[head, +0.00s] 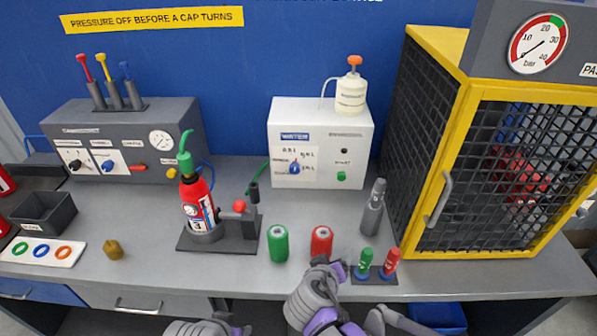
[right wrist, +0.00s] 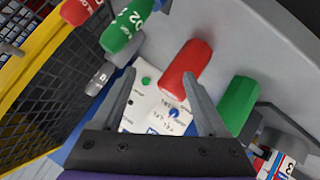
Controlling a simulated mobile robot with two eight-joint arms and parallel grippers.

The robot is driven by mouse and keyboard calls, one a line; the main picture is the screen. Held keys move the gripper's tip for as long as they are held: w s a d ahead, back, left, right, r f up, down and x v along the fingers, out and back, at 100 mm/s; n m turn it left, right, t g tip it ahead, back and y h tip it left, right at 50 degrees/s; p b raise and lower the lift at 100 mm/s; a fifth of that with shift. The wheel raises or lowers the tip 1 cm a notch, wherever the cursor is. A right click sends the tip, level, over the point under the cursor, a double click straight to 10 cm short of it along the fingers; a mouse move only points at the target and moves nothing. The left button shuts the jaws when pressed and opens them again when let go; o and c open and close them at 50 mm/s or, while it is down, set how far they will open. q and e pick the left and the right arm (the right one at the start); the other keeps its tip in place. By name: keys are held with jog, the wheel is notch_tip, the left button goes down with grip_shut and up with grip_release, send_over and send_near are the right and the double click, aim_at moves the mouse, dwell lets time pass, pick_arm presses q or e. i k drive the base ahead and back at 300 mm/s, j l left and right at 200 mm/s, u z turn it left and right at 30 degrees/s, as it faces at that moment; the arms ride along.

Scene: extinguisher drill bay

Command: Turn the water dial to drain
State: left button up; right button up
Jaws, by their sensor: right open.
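The water dial is a small blue knob (head: 294,168) on the front of the white water box (head: 357,135), with printed labels around it. It also shows in the right wrist view as a blue knob (right wrist: 178,113) beyond the jaws. The print is too small to read its setting. My right gripper (head: 325,262) is open and empty above the bench's front part, near the red cylinder (head: 321,241) and well short of the dial. Its two grey fingers (right wrist: 160,75) stand apart in the wrist view. My left gripper is out of view; only a bit of arm shows at the bottom edge.
A green cylinder (head: 278,243) stands left of the red one. A grey cylinder (head: 374,208) and a rack of green and red pieces (head: 374,275) stand right. An extinguisher (head: 199,205) sits in a stand at left. A yellow mesh cage (head: 460,165) blocks the right side.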

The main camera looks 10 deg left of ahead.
aim_at(294, 167)
jog(key=j+z, duration=0.45)
jog(key=j, duration=0.3)
jog(key=j+z, duration=0.5)
jog(key=j, duration=0.25)
